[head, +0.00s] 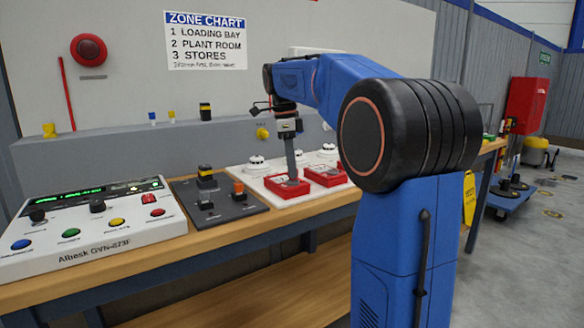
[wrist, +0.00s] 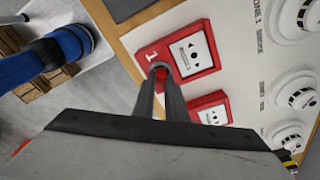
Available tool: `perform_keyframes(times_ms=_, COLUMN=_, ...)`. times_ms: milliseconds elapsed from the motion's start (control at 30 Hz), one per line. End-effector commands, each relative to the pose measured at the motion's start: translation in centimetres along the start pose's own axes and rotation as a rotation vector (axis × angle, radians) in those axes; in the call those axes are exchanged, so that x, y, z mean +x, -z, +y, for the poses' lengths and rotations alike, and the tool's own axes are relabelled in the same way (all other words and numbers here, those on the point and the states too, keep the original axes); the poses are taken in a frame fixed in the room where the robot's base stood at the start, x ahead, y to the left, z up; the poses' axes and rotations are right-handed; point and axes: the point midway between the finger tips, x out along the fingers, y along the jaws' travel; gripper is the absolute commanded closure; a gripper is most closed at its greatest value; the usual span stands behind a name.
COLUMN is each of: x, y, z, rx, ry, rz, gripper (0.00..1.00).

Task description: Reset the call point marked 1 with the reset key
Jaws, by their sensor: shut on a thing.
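The call point marked 1 (wrist: 197,45) is a red box with a white square face. It lies on a white panel and is the left red box (head: 283,193) in the head view. My gripper (wrist: 160,75) points down at its near edge, by the numeral 1. In the head view my gripper (head: 291,175) is right over the box. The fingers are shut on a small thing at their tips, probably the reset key. The fingers hide most of it, and I cannot tell whether it is inside the call point.
A second red call point (head: 326,175) sits close to the right. White detectors (head: 257,163) stand behind on the white panel (wrist: 240,70). A dark plate with switches (head: 222,212) and an alarm panel (head: 90,235) are to the left.

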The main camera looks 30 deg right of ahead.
Motion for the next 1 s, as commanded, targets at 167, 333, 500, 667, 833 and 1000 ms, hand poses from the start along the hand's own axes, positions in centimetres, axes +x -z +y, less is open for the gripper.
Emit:
perform_keyframes(times_ms=167, x=-0.01, y=0.0, z=0.0, rx=0.008, ry=-0.001, rz=0.0, gripper=1.0)
perform_keyframes(times_ms=333, x=-0.01, y=0.0, z=-0.03, rx=0.041, ry=-0.005, rz=0.0, gripper=1.0)
perform_keyframes(times_ms=500, x=-0.02, y=0.0, z=-0.1, rx=0.166, ry=-0.019, rz=0.0, gripper=1.0)
perform_keyframes(times_ms=667, x=-0.01, y=0.01, z=-0.08, rx=0.209, ry=-0.025, rz=0.0, gripper=1.0)
perform_keyframes(times_ms=833, x=0.0, y=0.01, z=-0.08, rx=0.209, ry=-0.025, rz=0.0, gripper=1.0)
perform_keyframes(times_ms=1000, x=0.03, y=0.03, z=-0.12, rx=0.295, ry=-0.036, rz=0.001, gripper=1.0)
